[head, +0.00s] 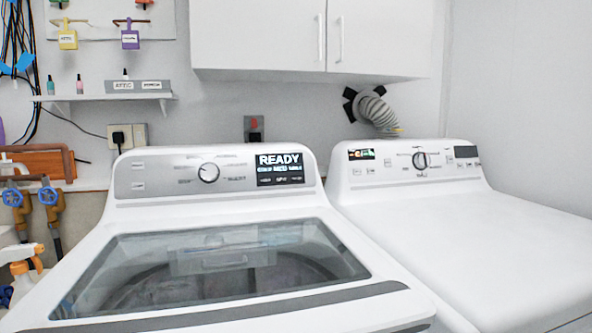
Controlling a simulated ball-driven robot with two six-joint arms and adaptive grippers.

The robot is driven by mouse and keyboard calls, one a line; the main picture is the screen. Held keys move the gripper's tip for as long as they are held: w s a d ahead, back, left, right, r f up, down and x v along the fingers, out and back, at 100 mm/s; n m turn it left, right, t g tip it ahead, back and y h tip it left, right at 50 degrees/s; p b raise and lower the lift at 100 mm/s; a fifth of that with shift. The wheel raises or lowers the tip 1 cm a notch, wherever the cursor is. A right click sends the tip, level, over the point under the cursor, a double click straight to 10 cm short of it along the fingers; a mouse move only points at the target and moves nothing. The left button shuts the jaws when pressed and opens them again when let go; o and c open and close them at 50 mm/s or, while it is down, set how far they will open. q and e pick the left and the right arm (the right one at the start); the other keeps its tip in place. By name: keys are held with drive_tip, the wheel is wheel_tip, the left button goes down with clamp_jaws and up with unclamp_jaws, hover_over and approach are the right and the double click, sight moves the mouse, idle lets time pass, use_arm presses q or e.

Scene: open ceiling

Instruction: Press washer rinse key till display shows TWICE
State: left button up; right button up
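The washer (380,308) stands in front of me at left, with a glass lid that is closed. Its control panel (150,175) has a round dial (208,172) in the middle. The display (280,164) at the panel's right reads READY in large letters, with a smaller line below that is too small to read surely. Small keys with tiny labels sit on the panel, and I cannot tell which is the rinse key. Neither of my grippers is in view.
A dryer (480,225) stands close at the washer's right. A white cabinet (270,35) hangs above. A small shelf (105,97) holds bottles and labelled boxes. Blue valve handles (48,196) and a spray bottle (22,265) are at far left. The space over the washer is clear.

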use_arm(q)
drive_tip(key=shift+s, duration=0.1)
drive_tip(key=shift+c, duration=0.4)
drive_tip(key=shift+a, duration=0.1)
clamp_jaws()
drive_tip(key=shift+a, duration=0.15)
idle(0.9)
